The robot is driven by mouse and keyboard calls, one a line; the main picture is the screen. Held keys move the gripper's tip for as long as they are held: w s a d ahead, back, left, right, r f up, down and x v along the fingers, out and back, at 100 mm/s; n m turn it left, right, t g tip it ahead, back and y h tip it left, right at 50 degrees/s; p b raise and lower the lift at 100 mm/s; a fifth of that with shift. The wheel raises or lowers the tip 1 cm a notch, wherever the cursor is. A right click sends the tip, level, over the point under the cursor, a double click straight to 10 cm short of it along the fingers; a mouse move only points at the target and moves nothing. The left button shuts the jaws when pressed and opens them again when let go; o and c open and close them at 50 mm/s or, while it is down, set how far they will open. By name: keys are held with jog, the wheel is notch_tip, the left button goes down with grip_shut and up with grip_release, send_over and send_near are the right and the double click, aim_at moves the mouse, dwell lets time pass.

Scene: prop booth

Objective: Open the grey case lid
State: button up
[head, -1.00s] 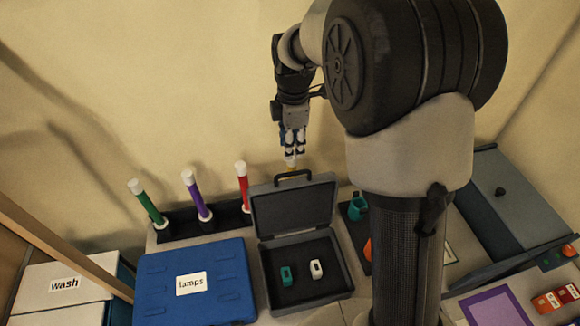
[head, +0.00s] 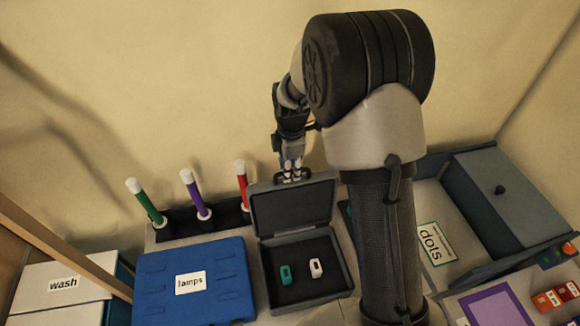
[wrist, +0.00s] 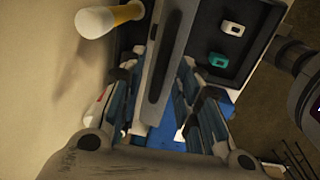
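The grey case (head: 312,298) stands open in the head view. Its lid (head: 292,212) is raised, nearly upright at the back. The dark handle (head: 290,182) is on the lid's top edge. My gripper (head: 292,174) points down at this handle. In the wrist view my gripper (wrist: 166,95) has its fingers apart, one on each side of the handle (wrist: 160,75) and the lid edge (wrist: 182,45). I cannot tell whether either finger touches. A teal item (head: 286,274) and a white item (head: 316,267) lie inside the case.
A blue "lamps" case (head: 220,258) is close on the left. Green, purple and red tubes (head: 243,185) stand in a dark rack behind; a yellow one (wrist: 125,14) shows in the wrist view near the lid. A "dots" label (head: 436,243) and grey box (head: 520,200) are right.

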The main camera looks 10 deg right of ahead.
grip_shut()
dwell(0.6)
